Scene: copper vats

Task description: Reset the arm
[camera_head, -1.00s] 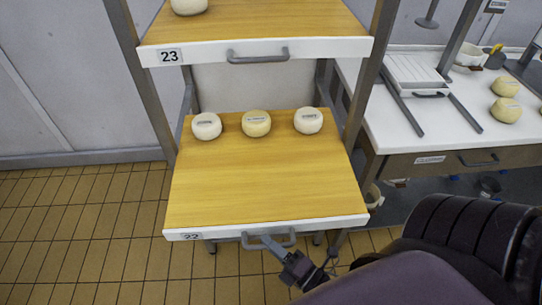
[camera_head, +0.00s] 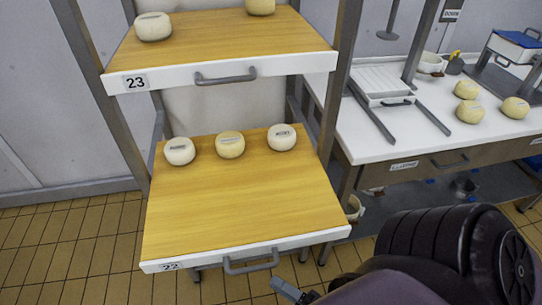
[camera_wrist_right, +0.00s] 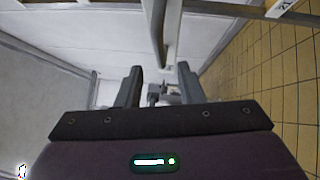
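My right gripper (camera_head: 286,290) shows at the bottom of the head view, just below and to the right of the handle (camera_head: 251,263) of the pulled-out shelf 22 (camera_head: 240,205). In the right wrist view my right gripper (camera_wrist_right: 161,72) has its two fingers apart, with nothing held between them. A grey handle bar (camera_wrist_right: 157,30) stands ahead of the fingertips there, apart from them. My right arm fills the lower right of the head view. My left gripper is not in view.
Three pale cheeses, the middle one (camera_head: 230,144), sit at the back of shelf 22. Shelf 23 (camera_head: 225,45) above holds two more. A white worktop (camera_head: 405,130) with cheeses and a tray (camera_head: 385,82) is at the right. Tiled floor (camera_head: 60,240) lies open at left.

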